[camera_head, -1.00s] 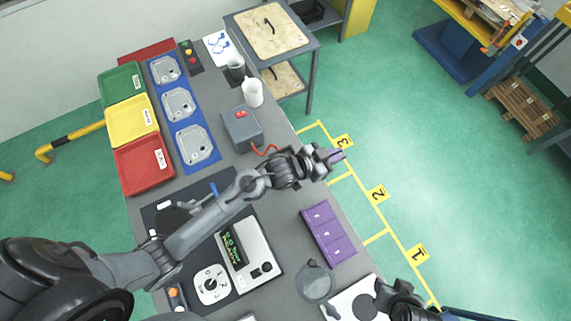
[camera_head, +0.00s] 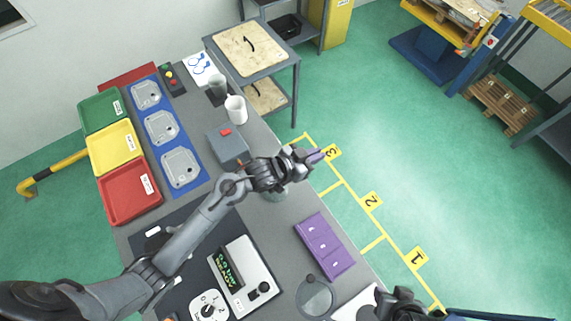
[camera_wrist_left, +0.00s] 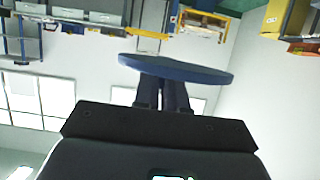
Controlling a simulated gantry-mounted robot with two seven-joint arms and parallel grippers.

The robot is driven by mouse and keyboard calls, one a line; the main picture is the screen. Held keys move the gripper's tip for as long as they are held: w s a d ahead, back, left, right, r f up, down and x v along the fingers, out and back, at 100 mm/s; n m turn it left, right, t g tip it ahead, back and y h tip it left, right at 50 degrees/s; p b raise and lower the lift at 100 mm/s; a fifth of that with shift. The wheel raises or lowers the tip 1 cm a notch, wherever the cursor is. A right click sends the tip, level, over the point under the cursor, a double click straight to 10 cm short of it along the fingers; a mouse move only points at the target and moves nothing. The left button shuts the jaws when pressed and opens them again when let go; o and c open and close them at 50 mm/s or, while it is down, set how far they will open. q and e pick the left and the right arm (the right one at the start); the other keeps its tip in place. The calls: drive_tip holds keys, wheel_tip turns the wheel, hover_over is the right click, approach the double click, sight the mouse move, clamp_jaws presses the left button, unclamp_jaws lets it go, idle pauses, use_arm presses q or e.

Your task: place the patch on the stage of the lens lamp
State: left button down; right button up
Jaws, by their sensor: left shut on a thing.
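My left gripper (camera_head: 306,158) is shut on the patch, a thin purple-blue piece (camera_head: 317,157), held above the right edge of the grey table. In the left wrist view the patch (camera_wrist_left: 180,68) is a flat blue disc seen nearly edge-on, across the tips of the fingers (camera_wrist_left: 162,92). A round, clear, dark-rimmed disc (camera_head: 314,296), possibly the lens lamp's lens, is near the front right of the table. I cannot make out its stage. My right gripper (camera_head: 400,306) is at the bottom edge, its jaws unclear.
A grey instrument (camera_head: 245,272) and coloured bins (camera_head: 130,195) are left.

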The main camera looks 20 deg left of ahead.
use_arm(q)
drive_tip(key=s+a+f+p, duration=0.2)
drive_tip(key=a+f, duration=0.5)
drive_tip(key=f, duration=0.1)
drive_tip(key=shift+a+f, duration=0.15)
drive_tip(key=shift+a, duration=0.1)
drive_tip(key=shift+f, duration=0.2)
drive_tip(key=c, duration=1.2)
unclamp_jaws()
